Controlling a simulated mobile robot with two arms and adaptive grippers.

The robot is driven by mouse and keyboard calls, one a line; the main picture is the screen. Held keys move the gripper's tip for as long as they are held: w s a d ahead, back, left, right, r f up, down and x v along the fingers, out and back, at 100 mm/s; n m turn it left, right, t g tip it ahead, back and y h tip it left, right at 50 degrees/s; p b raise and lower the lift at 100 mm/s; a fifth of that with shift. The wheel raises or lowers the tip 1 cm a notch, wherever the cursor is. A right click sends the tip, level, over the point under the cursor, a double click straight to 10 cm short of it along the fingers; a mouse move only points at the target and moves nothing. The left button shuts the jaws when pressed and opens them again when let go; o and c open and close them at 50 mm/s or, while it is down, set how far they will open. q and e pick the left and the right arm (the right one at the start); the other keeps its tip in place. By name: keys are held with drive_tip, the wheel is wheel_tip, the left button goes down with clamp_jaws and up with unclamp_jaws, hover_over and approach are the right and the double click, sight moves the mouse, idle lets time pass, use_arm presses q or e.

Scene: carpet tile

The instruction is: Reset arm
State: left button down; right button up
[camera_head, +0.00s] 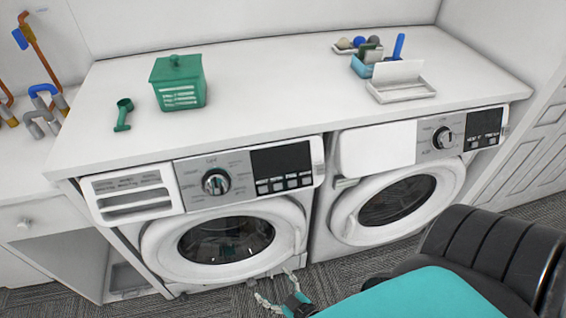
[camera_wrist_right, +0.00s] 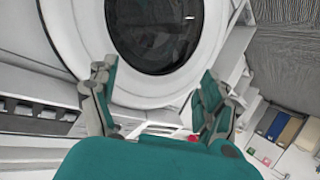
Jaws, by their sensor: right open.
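My right gripper (camera_head: 278,294) is low in the head view, in front of the left washing machine (camera_head: 217,238) and near its bottom edge. Its arm comes in from the lower right, with a teal cover. The right wrist view shows the gripper (camera_wrist_right: 153,105) with its two fingers spread wide and nothing between them. Beyond the fingers is a round dark door window (camera_wrist_right: 153,30) in a white ring; the gripper appears apart from it. My left gripper is in neither view.
A green box (camera_head: 179,84) with a lid and a green scoop (camera_head: 123,114) sit on the white countertop (camera_head: 260,75). A white tray (camera_head: 401,88) and a blue container (camera_head: 362,67) are at the back right. The right machine (camera_head: 397,200) has a closed round door. Carpet (camera_head: 225,302) lies below.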

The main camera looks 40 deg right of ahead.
drive_tip(key=shift+s+d+f, duration=0.1)
drive_tip(key=shift+s+f, duration=0.1)
drive_tip(key=shift+f, duration=0.2)
drive_tip(key=s+f+g, duration=0.3)
drive_tip(key=s+f, duration=0.2)
drive_tip(key=f, duration=0.3)
drive_tip(key=s+f+g, duration=0.3)
drive_tip(key=s+f, duration=0.3)
drive_tip(key=f, duration=0.2)
drive_tip(key=s+d+f+g, duration=0.2)
drive_tip(key=s+f+g, duration=0.1)
drive_tip(key=s, duration=0.4)
drive_tip(key=s+d+f+g, duration=0.1)
drive_tip(key=s+f+g, duration=0.2)
drive_tip(key=s, duration=0.4)
drive_tip(key=shift+d+f+m+h, duration=0.3)
drive_tip(key=shift+d+f+m, duration=0.1)
drive_tip(key=shift+f, duration=0.5)
